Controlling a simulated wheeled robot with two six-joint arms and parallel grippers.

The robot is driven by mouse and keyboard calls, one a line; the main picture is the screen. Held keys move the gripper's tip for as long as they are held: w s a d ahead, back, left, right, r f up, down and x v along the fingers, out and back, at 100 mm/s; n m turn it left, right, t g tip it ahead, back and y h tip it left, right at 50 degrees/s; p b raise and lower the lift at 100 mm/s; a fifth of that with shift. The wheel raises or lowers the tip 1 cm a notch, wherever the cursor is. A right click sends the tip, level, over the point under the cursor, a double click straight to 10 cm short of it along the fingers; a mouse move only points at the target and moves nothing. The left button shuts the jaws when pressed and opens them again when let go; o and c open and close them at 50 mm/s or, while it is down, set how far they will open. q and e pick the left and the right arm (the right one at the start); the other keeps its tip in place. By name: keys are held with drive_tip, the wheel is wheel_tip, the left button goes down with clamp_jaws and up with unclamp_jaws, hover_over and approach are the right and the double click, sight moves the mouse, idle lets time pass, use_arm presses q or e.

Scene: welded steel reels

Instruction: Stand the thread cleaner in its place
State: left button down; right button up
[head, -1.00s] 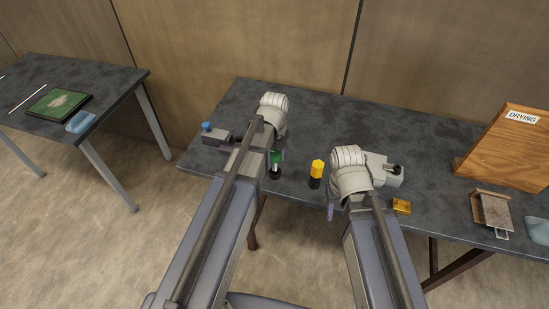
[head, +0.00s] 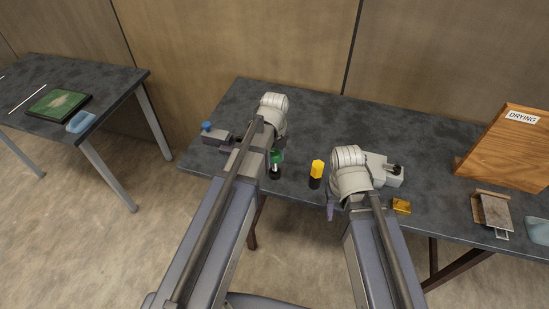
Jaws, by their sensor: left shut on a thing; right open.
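No label marks the thread cleaner, so I cannot tell for sure which tool it is. A tool with a green top, pale middle and black lower end (head: 276,167) shows just right of my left forearm. My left gripper (head: 274,148) is at its green top and looks shut on it; my forearm hides most of the fingers. A yellow-and-black tool (head: 317,174) stands between my two arms, apart from both grippers. My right gripper (head: 331,210) is open near the bench's front edge, mostly hidden under its wrist.
On the dark bench (head: 310,115) are a grey block with a blue knob (head: 216,137), a pale grey block with a black knob (head: 390,175), a brass block (head: 401,206), a small tray (head: 494,212) and a wooden DRYING box (head: 507,150). The back middle is clear.

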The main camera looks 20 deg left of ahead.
sight(275, 152)
use_arm(q)
drive_tip(key=shift+f+b, duration=1.85)
drive_tip(key=shift+b, duration=0.05)
drive_tip(key=shift+c, duration=0.7)
unclamp_jaws()
drive_tip(key=shift+r, duration=0.1)
wheel_tip(275, 152, up, 8)
drive_tip(key=p, duration=0.8)
drive_tip(key=shift+f, duration=0.2)
